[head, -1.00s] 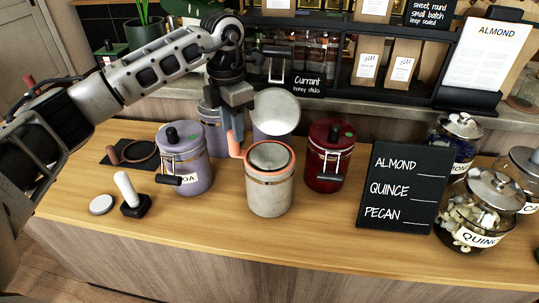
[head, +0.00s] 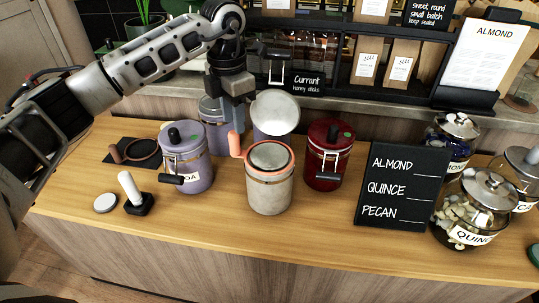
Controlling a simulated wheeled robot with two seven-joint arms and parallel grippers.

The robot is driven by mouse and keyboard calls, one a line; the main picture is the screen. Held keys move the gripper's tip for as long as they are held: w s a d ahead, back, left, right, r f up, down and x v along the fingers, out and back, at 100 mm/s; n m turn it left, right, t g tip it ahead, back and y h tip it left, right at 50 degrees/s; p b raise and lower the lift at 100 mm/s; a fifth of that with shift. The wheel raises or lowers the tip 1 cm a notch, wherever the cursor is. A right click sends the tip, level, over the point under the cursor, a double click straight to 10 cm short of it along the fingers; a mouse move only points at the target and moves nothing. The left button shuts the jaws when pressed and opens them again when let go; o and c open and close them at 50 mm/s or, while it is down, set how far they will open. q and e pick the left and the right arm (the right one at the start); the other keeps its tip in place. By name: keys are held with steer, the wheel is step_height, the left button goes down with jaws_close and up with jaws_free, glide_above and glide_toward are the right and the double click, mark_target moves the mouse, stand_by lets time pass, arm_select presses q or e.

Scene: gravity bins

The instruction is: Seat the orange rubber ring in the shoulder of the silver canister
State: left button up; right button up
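The silver canister (head: 269,196) stands upright on the counter, its round top facing up. The orange rubber ring (head: 291,160) lies around the canister's upper rim. Its tab (head: 234,145) sticks up at the left. I cannot tell whether the ring is fully down in the shoulder all the way round. My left gripper (head: 236,122) points down just above and behind the tab, left of the canister. The tab's top shows clear of the fingers, but the gap between the fingers is not visible. My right gripper is not in view.
A pale round lid (head: 275,113) stands tilted up behind the canister. A lavender canister (head: 187,165) is to the left, a red one (head: 327,155) to the right. A black sign (head: 404,187) and glass jars (head: 478,207) stand further right. The counter's front strip is clear.

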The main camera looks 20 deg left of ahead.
arm_select(q)
steer(key=shift+s+d+r+p, duration=0.1)
steer(key=shift+r+p, duration=0.3)
steer(key=shift+r, duration=0.25)
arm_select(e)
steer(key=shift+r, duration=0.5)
arm_select(q)
steer(key=o, duration=0.6)
steer(key=shift+c, duration=0.2)
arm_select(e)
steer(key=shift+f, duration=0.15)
arm_select(q)
steer(key=shift+r, duration=0.45)
step_height(320, 180, up, 15)
steer(key=shift+p, duration=0.45)
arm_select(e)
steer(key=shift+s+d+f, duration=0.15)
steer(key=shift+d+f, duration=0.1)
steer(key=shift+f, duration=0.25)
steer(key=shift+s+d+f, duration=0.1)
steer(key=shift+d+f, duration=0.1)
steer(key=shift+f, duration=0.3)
